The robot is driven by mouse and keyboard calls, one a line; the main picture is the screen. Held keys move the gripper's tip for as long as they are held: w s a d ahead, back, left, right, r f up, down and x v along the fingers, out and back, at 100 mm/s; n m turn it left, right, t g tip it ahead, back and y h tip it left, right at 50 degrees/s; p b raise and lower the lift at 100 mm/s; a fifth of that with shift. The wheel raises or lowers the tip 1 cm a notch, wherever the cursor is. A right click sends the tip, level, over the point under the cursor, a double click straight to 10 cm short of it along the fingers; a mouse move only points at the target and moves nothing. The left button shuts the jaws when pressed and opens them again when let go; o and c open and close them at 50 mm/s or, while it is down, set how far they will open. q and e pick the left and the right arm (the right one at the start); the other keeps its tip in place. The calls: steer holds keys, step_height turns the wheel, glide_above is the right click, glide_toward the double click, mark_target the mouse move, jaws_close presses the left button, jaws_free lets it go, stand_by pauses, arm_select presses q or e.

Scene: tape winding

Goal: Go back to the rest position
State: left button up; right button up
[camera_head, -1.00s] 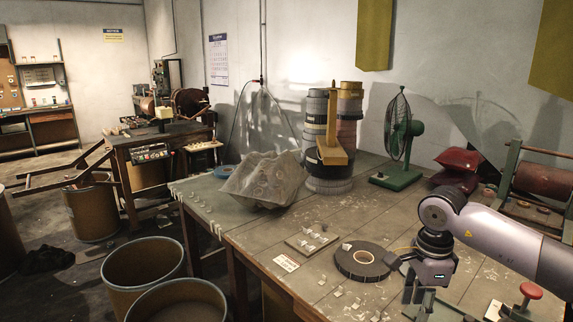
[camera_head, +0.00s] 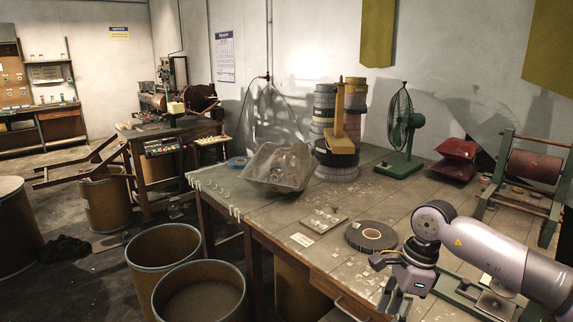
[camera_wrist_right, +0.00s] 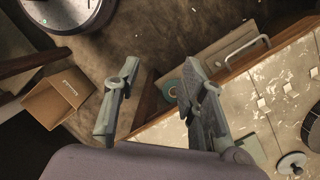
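My right arm comes in from the lower right in the head view. Its gripper (camera_head: 392,298) hangs downward near the table's front edge, and the fingertips are partly cut off there. In the right wrist view the gripper (camera_wrist_right: 161,72) has its two fingers spread apart with nothing between them. A black tape roll (camera_head: 370,237) lies flat on the worktable (camera_head: 300,218), behind the right gripper and apart from it. My left gripper is in neither view.
A small plate with pale pieces (camera_head: 323,221), a grey crumpled tray (camera_head: 277,168), stacked rolls (camera_head: 336,160), a green fan (camera_head: 402,135) and a red-roller stand (camera_head: 535,167) are on the table. Bins (camera_head: 163,250) stand on the floor to the left. A cardboard box (camera_wrist_right: 58,97) lies below.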

steer(key=w+a+f+m+t+y+p, duration=0.1)
steer(key=w+a+f+m+t+y, duration=0.1)
steer(key=a+f+m+y, duration=0.35)
steer(key=w+a+f+m+t+y, duration=0.1)
steer(key=w+a+f+m+y, duration=0.15)
steer(key=a+m+y, duration=0.65)
steer(key=d+f+m+t+h, duration=0.3)
steer(key=f+m+t+h, duration=0.15)
steer(key=f+m, duration=0.5)
steer(key=d+f+m+t+h, duration=0.45)
steer(key=f+m, duration=0.35)
steer(key=f, duration=0.3)
steer(key=s+d+f+m+g+h, duration=0.1)
steer(key=s+d+f+m+h, duration=0.2)
steer(key=s+f, duration=0.4)
steer(key=s+d+f+m+g+h+p, duration=0.1)
steer(key=s+d+f+m+g, duration=0.1)
steer(key=s+f+m, duration=0.45)
steer(key=s+d+f+m+g+h, duration=0.1)
steer(key=s+d+f+m+h, duration=0.15)
steer(key=s+f, duration=0.6)
steer(key=s+f+m+g, duration=0.3)
steer(key=s+f, duration=0.1)
steer(key=s, duration=1)
steer(key=s+d+f+m+g+h, duration=0.1)
steer(key=s+f+m+g, duration=0.2)
steer(key=s, duration=1.2)
steer(key=shift+s+f+g+p, duration=0.2)
steer(key=shift+f+g+p, duration=0.1)
steer(key=shift+f, duration=0.15)
